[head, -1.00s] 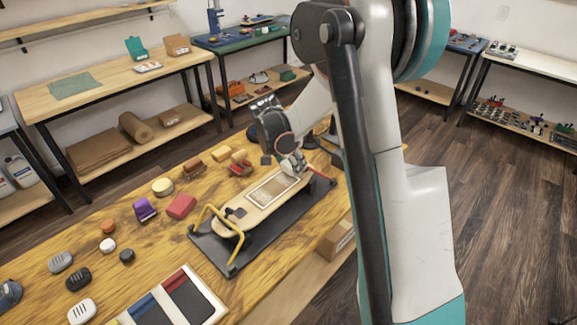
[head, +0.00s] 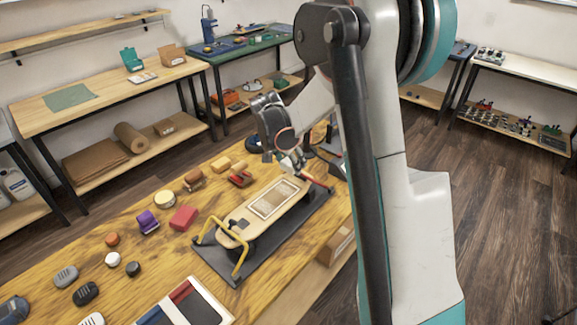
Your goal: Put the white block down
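My gripper (head: 291,163) is over the far end of the skateboard deck (head: 235,224), pointing down. A small pale patch shows at its fingertips. I cannot tell whether this is the white block or part of the fingers, nor whether the fingers are open or shut. No white block can be made out for certain elsewhere. The deck lies in a dark stand (head: 217,262) with a yellow clamp bar (head: 241,262) at the near end and a red-handled part (head: 318,184) at the far end.
The wooden workbench (head: 165,264) also holds a red block (head: 183,217), a purple item (head: 147,221), several tan blocks and a small white round piece (head: 112,259). A tray with dark pads (head: 222,309) lies at the front. Bare wood shows left of the stand.

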